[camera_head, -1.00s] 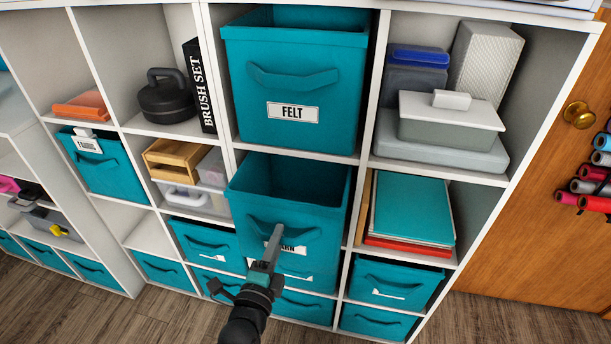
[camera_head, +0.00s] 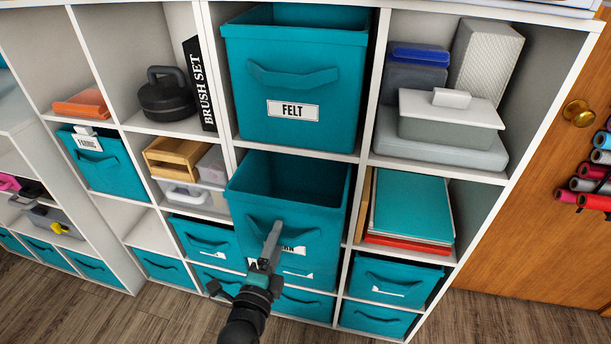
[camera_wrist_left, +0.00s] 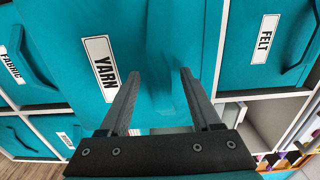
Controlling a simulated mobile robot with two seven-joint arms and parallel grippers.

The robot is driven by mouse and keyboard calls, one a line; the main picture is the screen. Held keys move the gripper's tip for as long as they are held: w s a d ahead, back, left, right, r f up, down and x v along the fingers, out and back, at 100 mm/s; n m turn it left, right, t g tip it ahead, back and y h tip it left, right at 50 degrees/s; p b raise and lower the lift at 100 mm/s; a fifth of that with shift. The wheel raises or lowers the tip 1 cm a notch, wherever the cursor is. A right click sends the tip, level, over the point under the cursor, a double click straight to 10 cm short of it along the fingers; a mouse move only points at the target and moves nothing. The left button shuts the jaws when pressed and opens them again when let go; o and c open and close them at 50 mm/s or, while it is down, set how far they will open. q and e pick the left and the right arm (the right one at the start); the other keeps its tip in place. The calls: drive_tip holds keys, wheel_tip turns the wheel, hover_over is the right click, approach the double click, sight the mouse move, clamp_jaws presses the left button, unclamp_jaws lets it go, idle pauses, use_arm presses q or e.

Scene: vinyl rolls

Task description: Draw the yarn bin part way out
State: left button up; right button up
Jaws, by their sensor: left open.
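The teal yarn bin (camera_head: 325,230) stands in the middle column below the felt bin. It projects part way from its cubby and its open, empty-looking top shows. My left gripper (camera_head: 271,240) is in front of its face, partly covering the YARN label. In the left wrist view, my left gripper's fingers (camera_wrist_left: 160,74) are spread open, one on each side of the yarn bin's cloth handle (camera_wrist_left: 168,45). The YARN label (camera_wrist_left: 103,68) shows beside them. I cannot tell whether the fingers touch the handle. My right gripper is not in view.
The felt bin (camera_head: 340,60) sits directly above and also projects. Teal folders (camera_head: 412,208) fill the cubby on the right; clear boxes and a wooden tray (camera_head: 180,158) are on the left. More teal bins sit below. Floor (camera_head: 480,315) shows in front.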

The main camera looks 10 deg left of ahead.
use_arm(q)
drive_tip(key=shift+r, duration=0.1)
idle(0.4)
drive_tip(key=shift+s, duration=0.1)
drive_tip(key=s+p, duration=0.4)
drive_tip(key=s, duration=0.4)
drive_tip(key=shift+s+a, duration=0.2)
drive_tip(key=shift+s, duration=0.15)
idle(1.1)
idle(0.4)
